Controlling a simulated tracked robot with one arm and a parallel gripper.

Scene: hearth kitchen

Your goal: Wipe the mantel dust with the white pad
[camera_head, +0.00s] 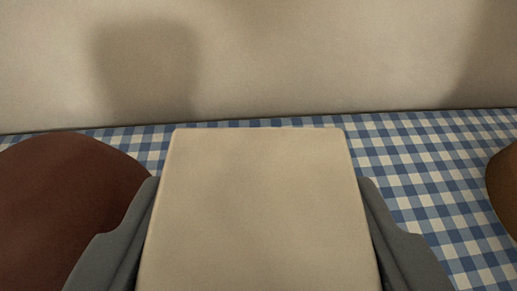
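A white pad (257,210), looking cream in this light, fills the lower middle of the view. My gripper (262,205) has one grey finger along each side of the pad and is shut on it. The pad is in front of a blue and white checked cloth surface (420,170) and hides part of it. I cannot tell whether the pad touches the cloth. No dust can be made out.
A dark red-brown rounded thing (65,205) stands close at the left, beside the left finger. A brown rounded thing (506,190) is cut off at the right edge. A plain pale wall (300,60) rises behind the cloth. Checked cloth lies bare right of the pad.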

